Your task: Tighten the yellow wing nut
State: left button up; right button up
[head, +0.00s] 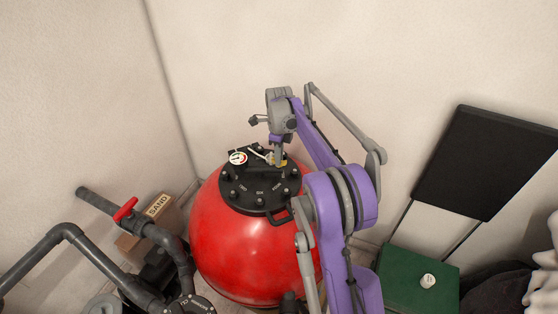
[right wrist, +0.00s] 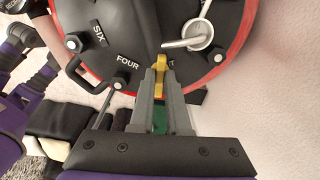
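The yellow wing nut (right wrist: 160,66) stands on the black lid (right wrist: 113,30) of the red filter tank. In the right wrist view the tips of my right gripper (right wrist: 160,68) are close together on either side of it, and its yellow top shows between and beyond them. In the head view the right gripper (head: 279,160) points down onto the lid's far right side, with a bit of the yellow wing nut (head: 284,162) beside it. The red tank (head: 235,250) stands on the floor. My left gripper is not in view.
Several dark bolts ring the lid. Grey pipes with a red valve handle (head: 126,208) stand at left. A green box (head: 420,275) is at right.

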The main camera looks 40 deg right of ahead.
jog(key=o, duration=0.5)
jog(key=shift+r, duration=0.1)
notch_tip(320, 180, up, 6)
jog(key=p, duration=0.3)
